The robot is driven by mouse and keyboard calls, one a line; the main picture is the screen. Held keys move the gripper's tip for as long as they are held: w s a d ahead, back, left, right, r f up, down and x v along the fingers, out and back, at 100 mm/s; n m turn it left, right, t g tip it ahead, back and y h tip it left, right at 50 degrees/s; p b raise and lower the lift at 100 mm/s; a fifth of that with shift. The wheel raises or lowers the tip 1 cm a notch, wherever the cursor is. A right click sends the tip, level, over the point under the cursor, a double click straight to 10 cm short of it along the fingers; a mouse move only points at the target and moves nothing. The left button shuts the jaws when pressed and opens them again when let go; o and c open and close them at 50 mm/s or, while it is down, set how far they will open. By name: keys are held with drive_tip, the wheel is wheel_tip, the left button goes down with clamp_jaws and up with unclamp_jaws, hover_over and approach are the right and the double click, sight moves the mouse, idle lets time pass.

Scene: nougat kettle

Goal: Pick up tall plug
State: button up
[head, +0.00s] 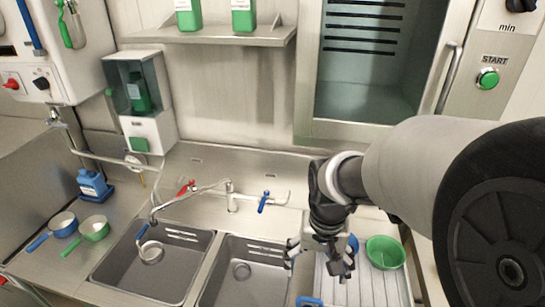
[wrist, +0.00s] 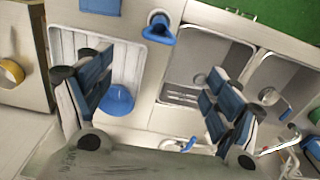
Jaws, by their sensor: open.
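The tall plug (head: 151,252) appears to be the pale round, tube-like piece in the left sink basin (head: 117,277) of the head view. In the wrist view what looks like the same plug (wrist: 268,96) is small, in the far-right basin. My gripper (head: 320,260) is open, with nothing between its fingers, above the area between the right basin and the white draining tray (head: 367,292), well to the right of the plug. Its blue-padded fingers (wrist: 155,85) are spread in the wrist view. The plug's lower part is hard to make out.
The right basin (head: 241,270) lies between plug and gripper. A tap (head: 232,197) and its spout stand behind the basins. A green bowl (head: 385,252) sits on the tray. Blue and green pans (head: 95,228) and a blue bottle (head: 92,184) stand on the left counter.

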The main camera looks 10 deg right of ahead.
hover_over(310, 299)
wheel_tip(310, 299, down, 11)
drive_tip(key=shift+s+d+r, duration=0.1)
drive_tip(key=shift+d+r, duration=0.05)
drive_tip(key=f, duration=0.6)
drive_tip(key=shift+w+f+b, duration=0.2)
drive_tip(key=shift+b, duration=0.2)
drive_tip(key=shift+c, duration=0.5)
drive_tip(key=c, duration=1.6)
